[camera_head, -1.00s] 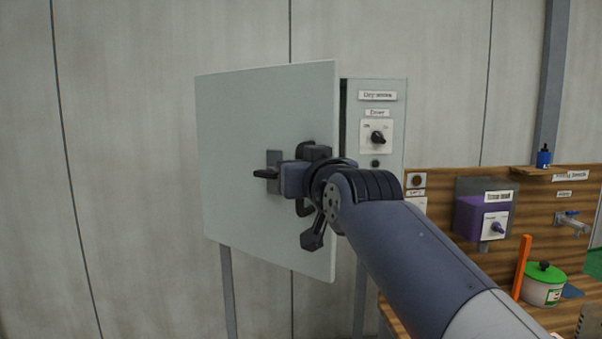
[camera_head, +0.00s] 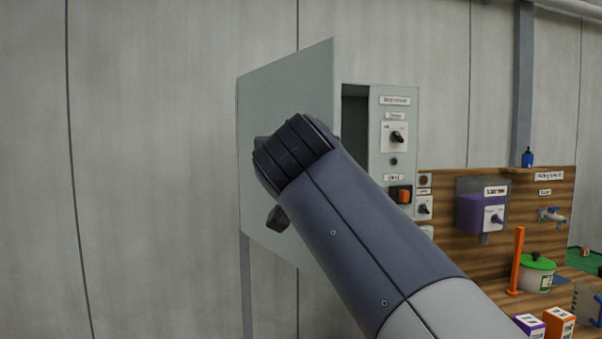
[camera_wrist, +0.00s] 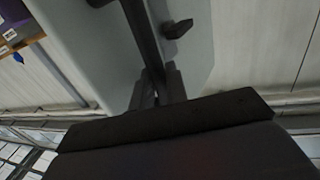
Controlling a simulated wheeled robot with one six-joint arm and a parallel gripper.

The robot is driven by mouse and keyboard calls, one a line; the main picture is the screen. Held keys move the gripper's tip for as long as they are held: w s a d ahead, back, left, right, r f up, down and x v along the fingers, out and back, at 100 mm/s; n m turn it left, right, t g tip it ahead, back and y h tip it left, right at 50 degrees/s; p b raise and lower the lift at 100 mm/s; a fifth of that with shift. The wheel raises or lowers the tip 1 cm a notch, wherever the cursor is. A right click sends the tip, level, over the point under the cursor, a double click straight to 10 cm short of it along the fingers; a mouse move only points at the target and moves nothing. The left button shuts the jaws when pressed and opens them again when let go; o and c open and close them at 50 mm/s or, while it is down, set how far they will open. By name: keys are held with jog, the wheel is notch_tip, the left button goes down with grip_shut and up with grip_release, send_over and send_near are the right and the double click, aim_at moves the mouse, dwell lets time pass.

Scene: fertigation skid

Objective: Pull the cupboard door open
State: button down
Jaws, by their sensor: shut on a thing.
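The cupboard door (camera_head: 285,105) is a pale grey-green panel, standing ajar and swung out from the cupboard (camera_head: 393,165). A dark, shadowed gap (camera_head: 355,130) shows between the door's right edge and the control panel. In the wrist view my gripper (camera_wrist: 158,88) is shut on the dark door handle (camera_wrist: 142,30). A dark knob-like piece (camera_wrist: 178,29) sticks out beside it. The exact contact of the fingers is dark and hard to make out.
The control panel carries a rotary switch (camera_head: 396,137) and an orange switch (camera_head: 401,194). To the right are a purple box (camera_head: 478,214) on a wooden board, a green-lidded pot (camera_head: 537,272) and small cartons (camera_head: 558,323). The wall area left of the door is clear.

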jog(key=s+a+m+g+h+p, duration=0.1)
jog(key=s+a+m+h+p, duration=0.3)
jog(key=a+h, duration=0.5)
jog(key=shift+s+a+m+g+p, duration=0.3)
jog(key=shift+a+m+p, duration=1.05)
jog(key=shift+a, duration=2.35)
jog(key=shift+w+n+p, duration=0.1)
jog(key=shift+n+p, duration=0.2)
jog(key=shift+n, duration=0.05)
jog(key=c, duration=1.6)
grip_release()
jog(key=shift+f, duration=0.1)
jog(key=shift+c, duration=0.2)
jog(key=shift+o, duration=0.8)
